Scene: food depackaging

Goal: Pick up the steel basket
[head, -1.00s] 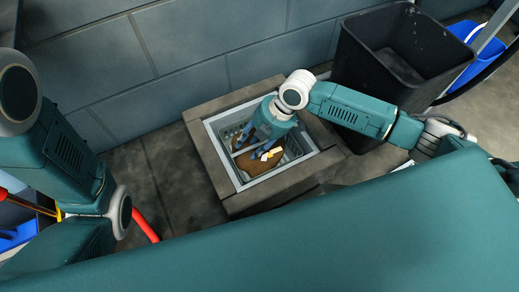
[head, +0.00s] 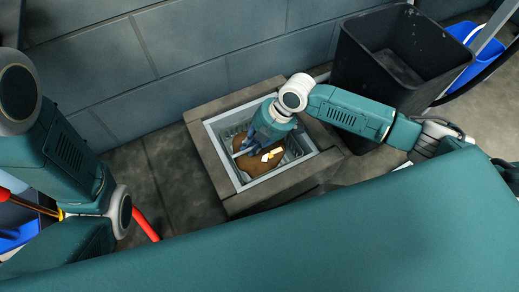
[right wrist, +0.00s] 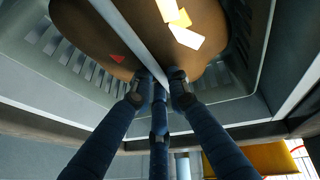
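The steel basket (head: 293,150) sits inside a square opening in the floor and has slotted walls. It holds a brown mass (head: 250,166) with yellow and white pieces on top. A thin light bar (right wrist: 133,42) crosses the basket in the right wrist view. My right gripper (head: 257,143) points down into the basket. In the right wrist view its blue fingers (right wrist: 160,85) come together at the bar, on both sides of it, and look closed on it. The basket still sits down in the opening. My left gripper is outside the views; only my left arm shows.
A pale metal frame (head: 217,151) and a stone surround (head: 207,165) border the opening. A black bin (head: 352,70) stands at the right, with a blue bucket (head: 463,34) behind it. A block wall (head: 180,60) runs behind.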

